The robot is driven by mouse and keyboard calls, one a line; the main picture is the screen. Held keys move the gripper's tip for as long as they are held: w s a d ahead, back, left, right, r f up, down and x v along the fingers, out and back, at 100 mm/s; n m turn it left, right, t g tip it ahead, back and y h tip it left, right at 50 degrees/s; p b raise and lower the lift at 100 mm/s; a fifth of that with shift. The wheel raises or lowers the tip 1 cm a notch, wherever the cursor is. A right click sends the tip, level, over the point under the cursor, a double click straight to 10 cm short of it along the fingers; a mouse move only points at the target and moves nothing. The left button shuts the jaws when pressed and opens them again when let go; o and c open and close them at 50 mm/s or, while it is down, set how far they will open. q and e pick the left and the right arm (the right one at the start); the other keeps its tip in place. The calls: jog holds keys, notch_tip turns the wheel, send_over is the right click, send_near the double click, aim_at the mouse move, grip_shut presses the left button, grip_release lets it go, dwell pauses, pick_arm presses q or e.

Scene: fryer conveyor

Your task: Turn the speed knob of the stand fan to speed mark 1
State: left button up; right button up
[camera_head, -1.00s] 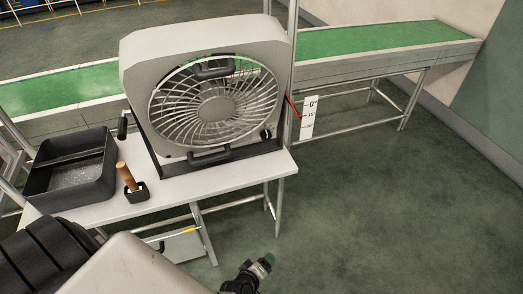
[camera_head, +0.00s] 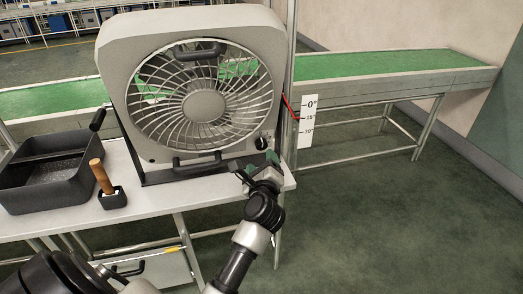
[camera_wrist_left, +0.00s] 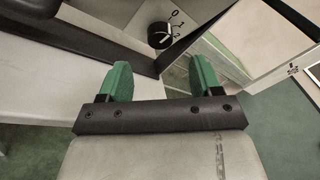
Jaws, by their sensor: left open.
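The grey box-shaped stand fan (camera_head: 118,75) stands upright on the white table, its round grille facing me. Its black speed knob (camera_head: 261,143) is at the lower right of the front. In the left wrist view the knob (camera_wrist_left: 159,36) lies above the fingers, with small number marks to its right, among them a 0 at the top. Which mark the knob points to is too small to tell. My left gripper (camera_head: 258,168) is open and empty, just below the knob and apart from it. Its green fingertips (camera_wrist_left: 161,76) are spread in the wrist view. My right gripper is not in view.
A white angle scale (camera_head: 308,122) with a red pointer is right of the fan. A black fryer bin (camera_head: 30,185) and a wooden-handled tool in a black holder (camera_head: 114,199) stand left on the white table (camera_head: 150,205). A green conveyor (camera_head: 400,63) runs behind. Floor at right is clear.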

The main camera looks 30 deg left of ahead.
aim_at(261, 147)
pick_arm(q)
jog(key=x, duration=0.7)
jog(key=shift+d, duration=0.1)
jog(key=shift+s, duration=0.1)
jog(key=c, duration=0.9)
